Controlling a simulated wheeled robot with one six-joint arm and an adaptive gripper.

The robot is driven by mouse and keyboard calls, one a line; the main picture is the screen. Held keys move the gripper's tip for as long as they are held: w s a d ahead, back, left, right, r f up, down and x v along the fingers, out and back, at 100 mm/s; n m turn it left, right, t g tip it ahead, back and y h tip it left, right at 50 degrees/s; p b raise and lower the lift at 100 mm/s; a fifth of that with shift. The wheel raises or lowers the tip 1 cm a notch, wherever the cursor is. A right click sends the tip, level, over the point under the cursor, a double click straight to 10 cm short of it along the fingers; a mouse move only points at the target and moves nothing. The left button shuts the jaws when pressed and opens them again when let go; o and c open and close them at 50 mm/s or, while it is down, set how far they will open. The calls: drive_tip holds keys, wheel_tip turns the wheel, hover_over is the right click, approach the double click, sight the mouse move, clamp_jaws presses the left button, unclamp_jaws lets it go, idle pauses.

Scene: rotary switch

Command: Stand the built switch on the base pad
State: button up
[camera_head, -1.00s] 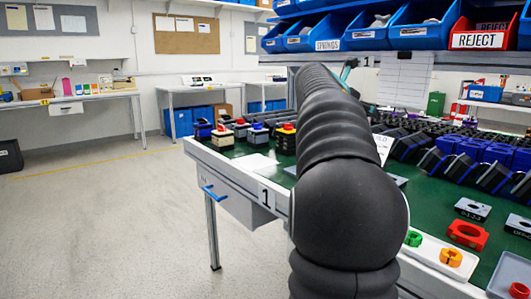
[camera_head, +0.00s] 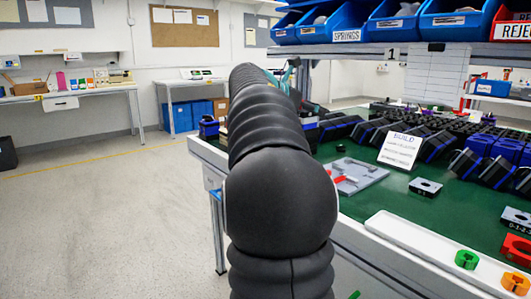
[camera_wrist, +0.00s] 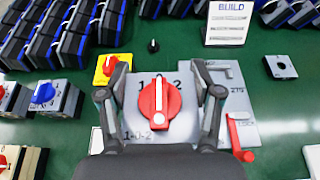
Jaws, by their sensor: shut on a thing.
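The built switch shows in the wrist view with its red knob (camera_wrist: 160,103) on a grey face plate (camera_wrist: 182,82) marked 1, 0 and 2. My gripper (camera_wrist: 160,78) has one finger on each side of the switch and is shut on it, with the knob facing the camera. A surface below the switch bears the marking 1-0-2 (camera_wrist: 143,135); I cannot tell whether this is the base pad. The switch's underside and its gap to the bench are hidden. In the head view my arm covers the gripper and the switch.
Left stand a yellow switch (camera_wrist: 106,70) and a blue-knobbed switch (camera_wrist: 45,95). A loose black knob (camera_wrist: 153,45), the BUILD card (camera_wrist: 228,22) and rows of black-blue parts lie behind.

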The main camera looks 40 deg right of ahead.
drive_tip(key=shift+w+a+f+b, duration=0.45)
drive_tip(key=shift+w+a+f, duration=0.25)
drive_tip(key=shift+w+f, duration=0.9)
drive_tip(key=shift+w+a+f+b, duration=0.4)
drive_tip(key=shift+w+a+f, duration=0.25)
drive_tip(key=shift+w+f, duration=0.95)
drive_tip(key=shift+w+a+f+b, duration=0.45)
drive_tip(key=shift+w+a+f, duration=0.25)
drive_tip(key=shift+w+f, duration=0.9)
drive_tip(key=shift+s+f, duration=0.25)
drive_tip(key=o, duration=1.5)
drive_tip(key=shift+f, duration=0.1)
drive_tip(key=shift+o, duration=0.2)
drive_tip(key=shift+r, duration=0.2)
drive_tip(key=p+v, duration=0.1)
drive_tip(key=v, duration=1.1)
drive_tip(key=shift+p, duration=0.35)
